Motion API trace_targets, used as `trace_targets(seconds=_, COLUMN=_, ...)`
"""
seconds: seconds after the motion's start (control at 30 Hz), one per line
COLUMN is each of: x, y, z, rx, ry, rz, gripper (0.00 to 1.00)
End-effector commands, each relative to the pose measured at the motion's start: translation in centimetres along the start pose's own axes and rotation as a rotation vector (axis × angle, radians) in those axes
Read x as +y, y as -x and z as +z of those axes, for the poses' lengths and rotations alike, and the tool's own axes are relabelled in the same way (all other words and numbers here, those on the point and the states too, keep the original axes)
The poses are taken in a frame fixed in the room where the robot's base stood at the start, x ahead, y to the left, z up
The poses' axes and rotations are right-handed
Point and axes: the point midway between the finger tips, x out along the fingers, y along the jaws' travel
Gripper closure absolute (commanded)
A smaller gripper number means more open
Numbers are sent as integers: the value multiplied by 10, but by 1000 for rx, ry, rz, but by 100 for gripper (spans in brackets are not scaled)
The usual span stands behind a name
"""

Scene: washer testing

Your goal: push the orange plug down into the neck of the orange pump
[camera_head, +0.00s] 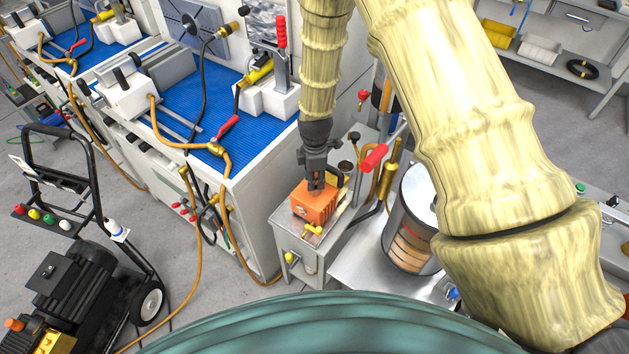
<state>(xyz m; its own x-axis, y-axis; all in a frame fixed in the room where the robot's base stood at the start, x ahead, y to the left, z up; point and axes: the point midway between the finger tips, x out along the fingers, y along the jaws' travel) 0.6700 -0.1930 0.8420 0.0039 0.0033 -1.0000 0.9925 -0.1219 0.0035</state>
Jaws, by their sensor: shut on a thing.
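The orange pump (313,207) is a boxy orange body on top of a grey metal cabinet (288,238), near the middle of the picture. My gripper (316,184) points down over the top of the pump, with its dark fingertips at or just above it. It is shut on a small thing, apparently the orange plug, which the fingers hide. The pump's neck is also hidden by the fingers, so I cannot tell how deep the plug sits.
A red-handled lever (374,158) and hoses stand close right of the cabinet. A clear cylinder (412,225) stands further right on a metal table. Blue-topped benches (258,130) with clamps and hoses are at left. A black motor cart (75,290) stands at lower left.

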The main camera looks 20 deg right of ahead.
Motion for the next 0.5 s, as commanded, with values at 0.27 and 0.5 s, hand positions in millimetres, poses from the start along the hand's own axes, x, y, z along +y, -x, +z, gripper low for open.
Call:
trace_targets(seconds=0.27, x=0, y=-2, z=0, rx=0, ry=-1, rz=0, gripper=88)
trace_targets(seconds=0.5, x=0, y=-8, z=0, rx=0, ry=-2, rz=0, gripper=88)
